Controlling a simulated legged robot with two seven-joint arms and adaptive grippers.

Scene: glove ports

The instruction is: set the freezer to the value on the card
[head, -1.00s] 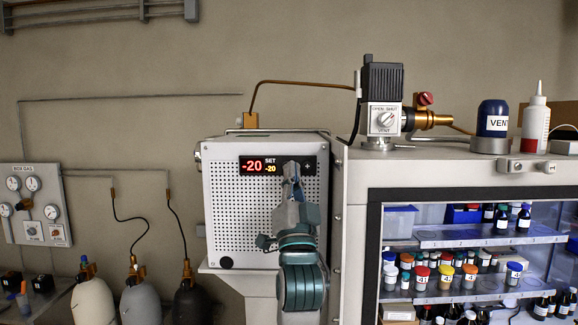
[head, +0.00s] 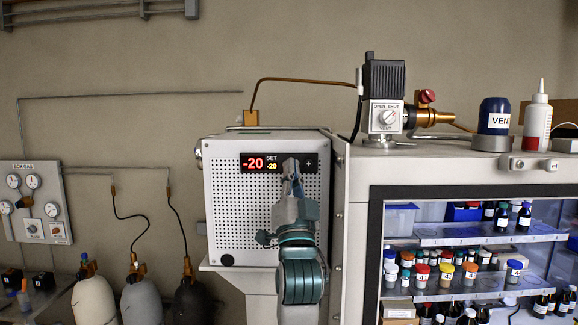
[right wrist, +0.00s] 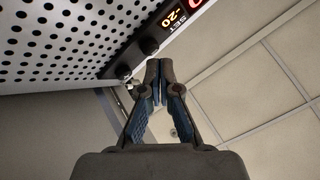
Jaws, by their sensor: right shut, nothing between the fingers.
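The freezer (head: 225,215) is a white perforated box with a dark display strip. The display (head: 253,162) reads -20 in red, with SET -20 in smaller amber digits beside it. A plus button (head: 308,163) sits at the strip's right end. My right gripper (head: 290,166) is shut and empty, its tips in front of the strip just left of the plus and hiding that part. In the right wrist view its closed tips (right wrist: 157,70) are near a dark button (right wrist: 148,46); contact cannot be told. I cannot make out the card. My left gripper is not in view.
A glass-fronted cabinet (head: 374,225) with bottles stands right of the freezer. A vent valve (head: 384,115), a blue vent container (head: 493,117) and a white-and-red bottle (head: 537,122) are on top. Gas cylinders (head: 141,300) and a gauge panel (head: 40,202) are at left.

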